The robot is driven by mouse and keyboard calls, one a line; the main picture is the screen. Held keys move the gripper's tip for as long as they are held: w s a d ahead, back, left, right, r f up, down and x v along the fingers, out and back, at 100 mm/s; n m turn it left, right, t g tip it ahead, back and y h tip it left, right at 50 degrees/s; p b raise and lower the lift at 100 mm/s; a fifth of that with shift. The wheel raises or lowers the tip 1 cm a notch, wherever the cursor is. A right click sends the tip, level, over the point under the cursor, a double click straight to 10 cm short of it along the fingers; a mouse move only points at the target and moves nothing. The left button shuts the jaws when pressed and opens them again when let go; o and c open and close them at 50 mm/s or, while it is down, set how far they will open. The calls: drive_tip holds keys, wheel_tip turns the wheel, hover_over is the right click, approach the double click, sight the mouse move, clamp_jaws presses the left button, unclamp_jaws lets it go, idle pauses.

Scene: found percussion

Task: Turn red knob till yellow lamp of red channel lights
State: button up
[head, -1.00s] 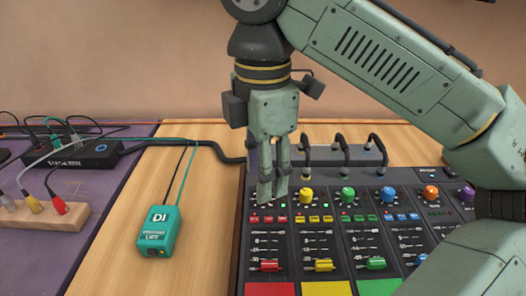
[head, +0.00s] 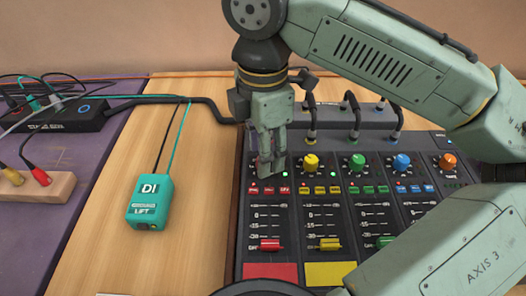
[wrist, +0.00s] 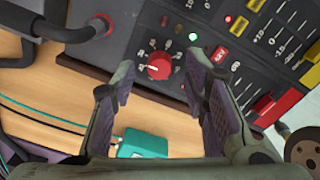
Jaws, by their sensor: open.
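The red knob (wrist: 158,66) sits on the dark mixer panel in the wrist view, its white pointer mark showing. My gripper (wrist: 160,72) is open, with one finger on each side of the knob in that picture; I cannot tell whether either touches it. In the head view my gripper (head: 270,168) is over the top of the red channel and hides the knob. A lit green lamp (wrist: 193,37) shows beside the knob, also in the head view (head: 285,174). A small red lamp (head: 254,184) glows on the red channel. I see no lit yellow lamp there.
The yellow knob (head: 311,162) and green knob (head: 357,162) stand right of my gripper. Black cable plugs (head: 311,120) rise behind the panel. A teal DI box (head: 150,200) stands on the wood at left. The red fader (head: 270,245) is in front.

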drive_tip(key=shift+f, duration=0.6)
drive_tip(key=shift+c, duration=0.6)
clamp_jaws()
